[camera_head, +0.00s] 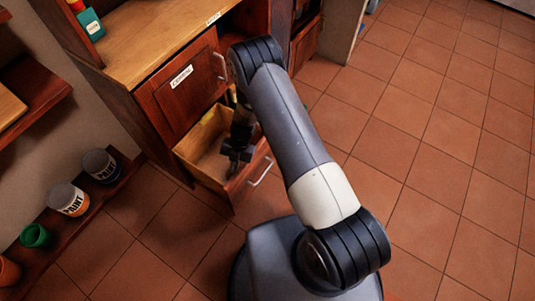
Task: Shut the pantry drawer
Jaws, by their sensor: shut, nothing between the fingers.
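The pantry drawer (209,181) is the lower drawer of the dark wood cabinet and stands pulled out over the floor. It has a pale wood inside and a silver bar handle (262,172) on its front. My gripper (232,168) is shut and empty. It points down over the drawer, close to the inner side of its front panel. I cannot tell whether it touches the panel. My arm hides the right part of the drawer and some of the cabinet.
Above the drawer is a closed cabinet front (182,84) with a white label and a handle. A low shelf (68,222) with paint cans (69,199) and a green pot (35,236) runs along the left wall. The tiled floor (430,150) on the right is clear.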

